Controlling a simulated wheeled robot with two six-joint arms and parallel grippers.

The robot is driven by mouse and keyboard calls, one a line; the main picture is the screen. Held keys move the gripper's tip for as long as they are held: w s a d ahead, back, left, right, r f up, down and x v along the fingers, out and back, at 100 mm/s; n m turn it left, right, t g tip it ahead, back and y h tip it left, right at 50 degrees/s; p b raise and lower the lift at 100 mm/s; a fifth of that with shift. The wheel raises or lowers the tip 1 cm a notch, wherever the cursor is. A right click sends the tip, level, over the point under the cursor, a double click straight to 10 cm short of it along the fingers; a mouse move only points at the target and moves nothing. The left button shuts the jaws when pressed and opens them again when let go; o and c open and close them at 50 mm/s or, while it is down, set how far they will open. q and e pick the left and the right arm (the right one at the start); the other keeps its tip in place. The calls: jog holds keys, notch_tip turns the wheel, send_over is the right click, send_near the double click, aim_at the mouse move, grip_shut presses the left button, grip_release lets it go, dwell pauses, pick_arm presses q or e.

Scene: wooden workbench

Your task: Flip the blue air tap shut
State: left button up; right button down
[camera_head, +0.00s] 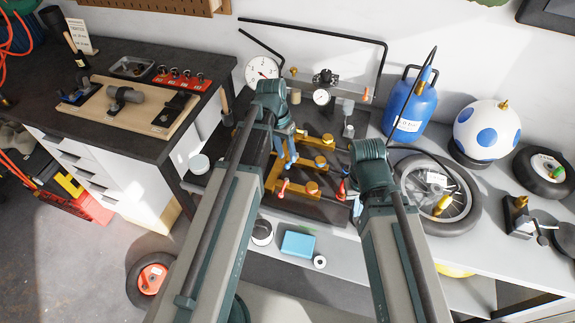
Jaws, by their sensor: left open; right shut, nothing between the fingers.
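A brass air manifold (305,165) with round brass fittings lies on a dark board at the back of the bench. A narrow blue lever (291,148), which looks like the blue air tap, stands at its left end. My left gripper (285,130) is open directly over the blue lever, very close to it; I cannot tell if they touch. The wrist hides part of the lever and fingers. A red-tipped lever (283,188) sits lower on the manifold. My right gripper (354,190) is shut and empty at the manifold's right, mostly hidden by its own wrist.
A pressure gauge (321,97) and black pipes stand behind the manifold. A blue gas bottle (415,110), a spotted ball (487,130) and a wheel (437,193) crowd the right. A light-blue box (298,245) lies in front. A dark workbench (130,60) stands left.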

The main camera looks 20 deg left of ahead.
pick_arm(q)
jog(key=shift+s+d+f+b, duration=0.1)
jog(key=shift+d+f+b, duration=0.1)
jog(key=shift+f+b, duration=0.8)
jog(key=shift+f, duration=0.25)
jog(key=shift+p, duration=0.3)
grip_shut()
